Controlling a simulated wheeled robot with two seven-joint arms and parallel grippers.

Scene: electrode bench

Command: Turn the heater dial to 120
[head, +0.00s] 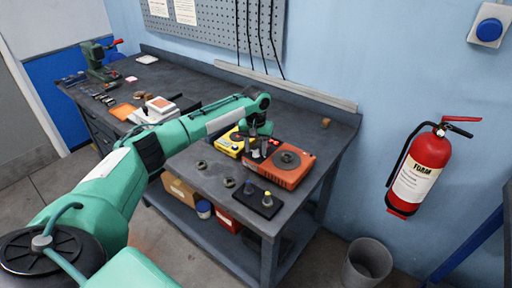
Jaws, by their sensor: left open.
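The heater is an orange box (290,178) with a dark round plate (287,159) on top, standing on the right part of the workbench. My left arm reaches in from the left, and my left gripper (260,148) points down over the left end of the heater, between it and a yellow device (232,144). The gripper is open. The heater dial and its numbers cannot be made out; the gripper covers that area. I cannot tell whether the fingers touch anything. My right gripper is out of view.
A black block with two upright pegs (262,205) stands near the bench's front edge. Small dark rings (201,165) lie left of it. A green vise (100,60) and tools occupy the far left. A fire extinguisher (420,165) hangs on the wall; a bin (367,263) stands below.

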